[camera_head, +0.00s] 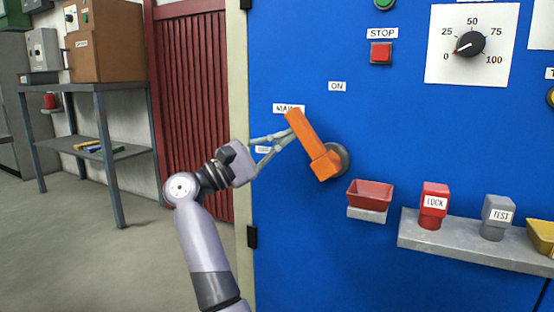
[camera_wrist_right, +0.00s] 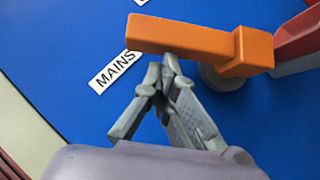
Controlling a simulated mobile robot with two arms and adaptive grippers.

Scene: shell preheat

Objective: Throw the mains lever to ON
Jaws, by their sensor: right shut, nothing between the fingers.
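The orange mains lever (camera_head: 308,135) is on the blue panel, mounted on a round grey pivot (camera_head: 343,157). Its arm slants up and to the left, and its free end partly covers the MAINS label (camera_head: 283,108). The ON label (camera_head: 337,86) is above the lever; another label, partly hidden by my gripper, is to its left. My right gripper (camera_head: 290,135) is shut and empty, its fingertips at the lever's left, lower side. In the right wrist view, the fingertips (camera_wrist_right: 163,62) meet the edge of the lever (camera_wrist_right: 190,40); contact is not certain. My left gripper is out of view.
Below right of the lever is a red tray (camera_head: 370,192). A grey shelf (camera_head: 470,243) holds a red LOCK block (camera_head: 433,205) and a grey TEST block (camera_head: 496,217). A red STOP button (camera_head: 381,53) and a dial (camera_head: 470,43) are above. A table (camera_head: 95,87) stands left.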

